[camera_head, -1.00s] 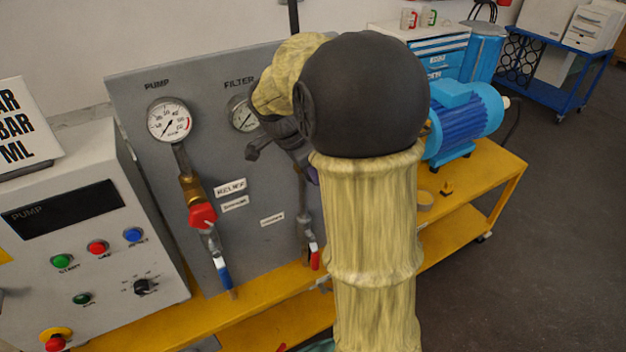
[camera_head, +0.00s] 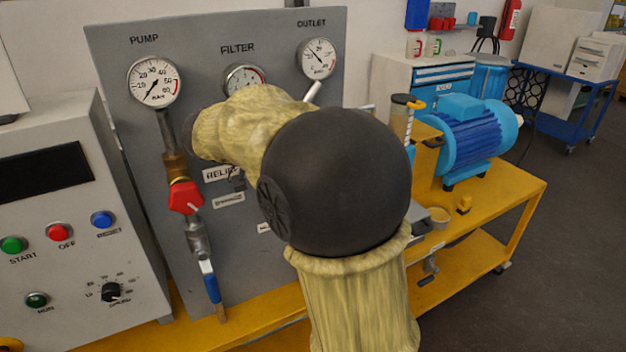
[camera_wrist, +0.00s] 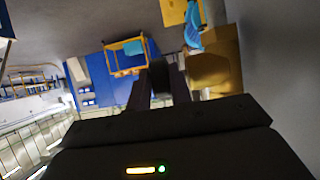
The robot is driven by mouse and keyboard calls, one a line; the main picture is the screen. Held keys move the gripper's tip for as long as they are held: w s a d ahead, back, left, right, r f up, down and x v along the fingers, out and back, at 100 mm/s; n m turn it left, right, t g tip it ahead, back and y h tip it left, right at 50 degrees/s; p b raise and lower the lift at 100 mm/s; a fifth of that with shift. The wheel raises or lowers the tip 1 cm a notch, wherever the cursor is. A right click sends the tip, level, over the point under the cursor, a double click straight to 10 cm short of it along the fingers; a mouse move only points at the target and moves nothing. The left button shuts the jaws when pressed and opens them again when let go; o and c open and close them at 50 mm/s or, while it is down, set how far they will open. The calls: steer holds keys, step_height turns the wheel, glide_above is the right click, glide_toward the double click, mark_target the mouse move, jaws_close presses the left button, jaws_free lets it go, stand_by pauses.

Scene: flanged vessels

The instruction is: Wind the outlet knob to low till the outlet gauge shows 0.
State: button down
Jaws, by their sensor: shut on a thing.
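The outlet gauge (camera_head: 318,58) is at the top right of the grey panel in the head view. Its needle points to the upper left; the exact reading is too small to make out. A pale pipe runs down from it behind my arm. The outlet knob is hidden behind my arm in the head view. My gripper (camera_wrist: 160,82) shows in the wrist view, its dark fingers close together and shut on a dark thing between them, apparently the outlet knob. A brass-coloured block (camera_wrist: 218,65) is close beside the fingers.
The pump gauge (camera_head: 154,82), filter gauge (camera_head: 243,78) and red relief knob (camera_head: 185,197) are on the panel. A blue-handled valve (camera_head: 211,285) hangs below. The pump control box (camera_head: 75,220) stands left; a blue motor (camera_head: 470,130) is on the yellow bench (camera_head: 520,185) at right.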

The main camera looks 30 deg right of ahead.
steer(key=f+h+b, duration=0.1)
steer(key=b, duration=0.1)
steer(key=shift+h+b, duration=0.3)
steer(key=shift+b, duration=0.05)
steer(key=shift+r+b, duration=0.1)
steer(key=shift+b, duration=0.3)
steer(key=shift+r+h, duration=0.1)
steer(key=shift+h, duration=0.2)
steer(key=c, duration=1.5)
jaws_free()
steer(key=shift+c, duration=0.2)
steer(key=shift+r, duration=0.1)
step_height(320, 180, up, 10)
steer(key=shift+f+p, duration=0.1)
steer(key=shift+p, duration=0.55)
